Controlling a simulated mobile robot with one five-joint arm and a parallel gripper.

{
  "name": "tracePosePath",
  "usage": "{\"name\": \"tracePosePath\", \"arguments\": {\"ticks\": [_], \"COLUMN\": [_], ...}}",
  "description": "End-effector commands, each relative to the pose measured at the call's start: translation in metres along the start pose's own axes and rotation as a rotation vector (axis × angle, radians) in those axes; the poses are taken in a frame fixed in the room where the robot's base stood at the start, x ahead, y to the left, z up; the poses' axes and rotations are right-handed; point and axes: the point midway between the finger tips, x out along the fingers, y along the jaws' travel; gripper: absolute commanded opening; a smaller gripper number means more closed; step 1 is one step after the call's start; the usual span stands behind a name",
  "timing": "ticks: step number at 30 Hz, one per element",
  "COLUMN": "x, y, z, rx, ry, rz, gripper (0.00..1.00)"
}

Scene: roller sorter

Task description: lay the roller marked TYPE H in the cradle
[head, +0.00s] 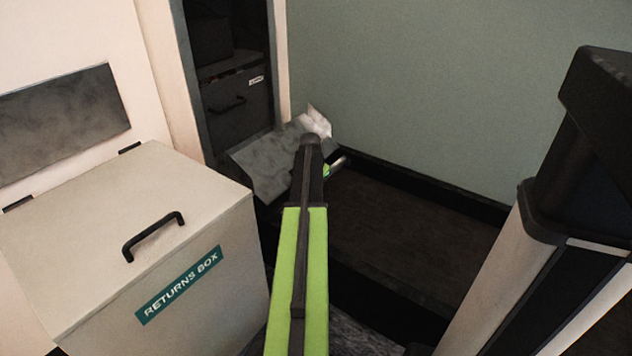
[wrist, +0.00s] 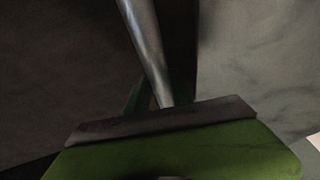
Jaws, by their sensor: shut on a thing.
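A slim grey metal roller (wrist: 146,45) runs up from my gripper (wrist: 160,104) in the wrist view, slightly tilted. My gripper is shut on it near its lower end. In the head view my gripper (head: 326,170) is mostly hidden behind my own arm, and a short bright end of the roller (head: 339,163) sticks out to its right. No marking on the roller can be read, so I cannot tell its type. I cannot make out a cradle in either view.
A beige returns box (head: 150,240) with a black handle stands at the left. A grey mottled panel (head: 262,165) lies beside my gripper, below a dark cabinet with a drawer (head: 238,105). A dark flat area (head: 410,235) at the right looks clear.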

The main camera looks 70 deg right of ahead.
Motion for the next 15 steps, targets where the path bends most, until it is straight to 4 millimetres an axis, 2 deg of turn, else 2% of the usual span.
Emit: {"name": "tracePosePath", "arguments": {"ticks": [15], "x": [0.0109], "y": [0.003], "z": [0.0039], "rx": [0.001], "ry": [0.002], "rz": [0.0], "gripper": [0.0]}}
